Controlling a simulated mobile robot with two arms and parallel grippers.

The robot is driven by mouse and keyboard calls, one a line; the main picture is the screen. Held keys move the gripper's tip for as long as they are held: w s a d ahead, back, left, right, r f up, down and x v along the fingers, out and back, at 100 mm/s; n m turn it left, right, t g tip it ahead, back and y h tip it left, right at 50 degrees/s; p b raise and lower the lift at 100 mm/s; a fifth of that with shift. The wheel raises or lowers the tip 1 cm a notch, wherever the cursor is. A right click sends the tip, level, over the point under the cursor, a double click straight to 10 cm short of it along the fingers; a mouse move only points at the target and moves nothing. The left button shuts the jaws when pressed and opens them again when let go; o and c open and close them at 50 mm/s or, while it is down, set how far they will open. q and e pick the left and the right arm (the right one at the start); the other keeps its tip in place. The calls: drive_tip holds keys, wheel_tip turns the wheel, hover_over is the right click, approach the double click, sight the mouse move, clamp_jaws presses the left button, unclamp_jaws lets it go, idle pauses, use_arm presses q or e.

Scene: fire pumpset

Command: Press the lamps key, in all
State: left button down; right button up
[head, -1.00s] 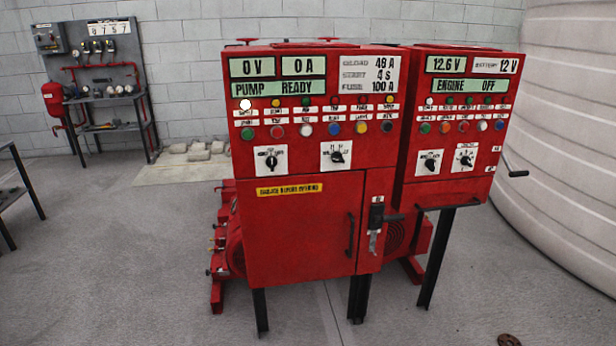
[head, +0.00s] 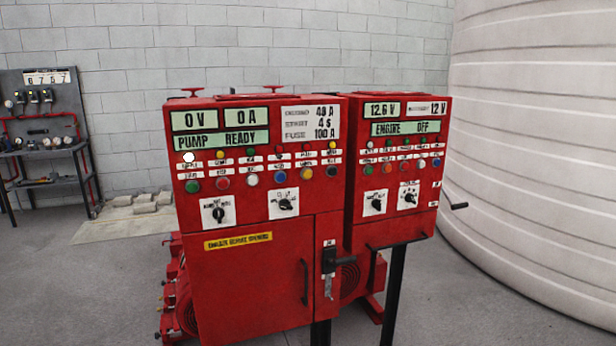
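The red pump cabinet (head: 254,285) stands in the middle, its displays reading 0 V, 0 A and PUMP READY. Its lower row of round buttons runs green (head: 192,186), red (head: 223,182), white (head: 252,179), blue (head: 279,177), yellow (head: 306,173) and black (head: 331,171). Their small labels are too blurred to read, so I cannot tell which one is the lamps key. A white lamp (head: 188,157) at the upper left is lit. A second red cabinet (head: 393,228) to the right reads 12.6 V and ENGINE OFF, with its own buttons. Neither gripper is in view.
A black handle (head: 328,261) sticks out from the first cabinet's right front, and a crank (head: 459,206) from the second's side. A large pale tank (head: 540,150) stands at the right. A gauge rack (head: 45,140) is at the far left. The floor at front left is clear.

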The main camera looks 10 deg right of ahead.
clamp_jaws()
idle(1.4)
